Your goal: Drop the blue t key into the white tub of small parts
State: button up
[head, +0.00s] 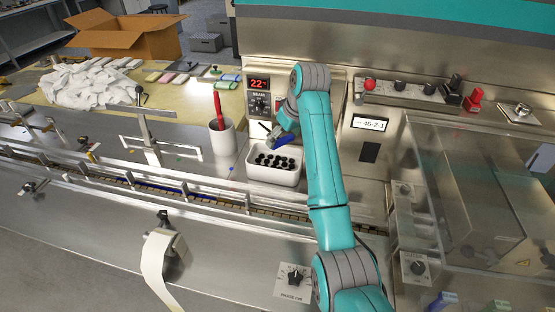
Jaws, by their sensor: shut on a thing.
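The white tub (273,175) stands on the steel machine deck, left of my teal arm, with several small black parts inside. My gripper (280,136) is over the back of the tub, partly hidden by my own wrist. It is shut on the blue t key (283,142), and a thin dark bar shows at the key's left end. The blue part of the key hangs above the tub's back rim, apart from the black parts as far as I can see. The fingertips are too small to make out clearly.
A white cup (222,136) with a red-handled tool stands left of the tub. The guide rail (130,178) runs in front. A control box with a red display (259,83) stands behind. A cardboard box (125,33) and white cloths (90,84) lie at the back left.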

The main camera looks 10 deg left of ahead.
send_over(283, 167)
jog(key=shift+f, duration=2.75)
jog(key=o, duration=0.9)
jog(key=v, duration=0.7)
jog(key=shift+s+d+r, duration=0.1)
jog(key=shift+r, duration=0.1)
